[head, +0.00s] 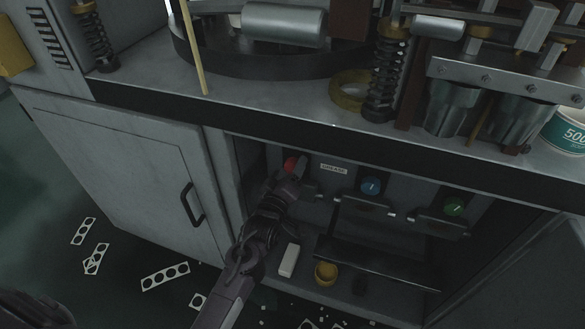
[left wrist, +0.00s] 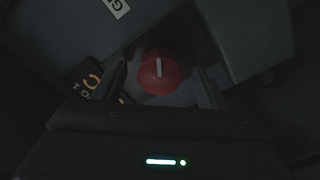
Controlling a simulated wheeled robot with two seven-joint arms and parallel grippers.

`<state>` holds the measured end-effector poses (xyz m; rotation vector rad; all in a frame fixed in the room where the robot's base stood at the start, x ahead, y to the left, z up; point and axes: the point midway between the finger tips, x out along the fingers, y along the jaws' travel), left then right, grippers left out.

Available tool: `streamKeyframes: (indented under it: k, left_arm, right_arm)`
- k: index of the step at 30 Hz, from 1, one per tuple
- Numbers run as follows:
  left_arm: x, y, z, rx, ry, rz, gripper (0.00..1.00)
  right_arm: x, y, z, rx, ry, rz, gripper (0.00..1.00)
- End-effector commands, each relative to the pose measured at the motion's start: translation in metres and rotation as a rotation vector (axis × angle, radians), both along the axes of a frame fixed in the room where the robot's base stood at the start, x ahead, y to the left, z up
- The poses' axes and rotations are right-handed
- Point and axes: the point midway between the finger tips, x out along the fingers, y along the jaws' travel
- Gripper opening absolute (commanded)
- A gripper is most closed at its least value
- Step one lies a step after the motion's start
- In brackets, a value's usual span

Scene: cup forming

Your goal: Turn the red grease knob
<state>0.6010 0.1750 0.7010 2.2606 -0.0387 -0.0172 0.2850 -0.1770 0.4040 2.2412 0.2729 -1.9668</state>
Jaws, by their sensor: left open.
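The red grease knob (head: 291,163) is on the recessed panel under the machine's top, left of a label (head: 333,169) that seems to read GREASE. My left gripper (head: 296,172) is at the knob and hides much of it in the head view. In the left wrist view the red knob (left wrist: 160,72) shows its face with a pale pointer line, nearly upright in the picture. The open fingers of my left gripper (left wrist: 163,88) stand on either side of it, with a gap at each side. Whether they touch it cannot be told. My right gripper is not in view.
A yellow-brown round item (head: 326,273) and a white block (head: 289,260) lie below. A cabinet door (head: 128,174) with a handle is at left.

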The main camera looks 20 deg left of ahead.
Motion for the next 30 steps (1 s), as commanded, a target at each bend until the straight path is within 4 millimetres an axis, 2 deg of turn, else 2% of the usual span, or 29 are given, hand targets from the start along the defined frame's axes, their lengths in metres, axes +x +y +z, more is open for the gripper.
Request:
streamKeyframes:
  k: [5, 13, 23, 30]
  left_arm:
    - [0.0130, -0.0002, -0.0003, 0.001, 0.001, 0.001, 0.65]
    - [0.0138, -0.0003, -0.0004, 0.001, 0.001, 0.000, 0.64]
    - [0.0136, -0.0004, -0.0006, 0.002, 0.001, 0.000, 0.20]
    - [0.0135, -0.0003, 0.0001, 0.024, 0.002, 0.000, 0.20]
  right_arm:
    - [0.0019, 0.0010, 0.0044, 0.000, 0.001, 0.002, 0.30]
    - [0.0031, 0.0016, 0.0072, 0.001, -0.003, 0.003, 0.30]
    - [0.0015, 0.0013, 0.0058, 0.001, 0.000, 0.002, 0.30]
    - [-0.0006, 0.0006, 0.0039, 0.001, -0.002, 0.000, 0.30]
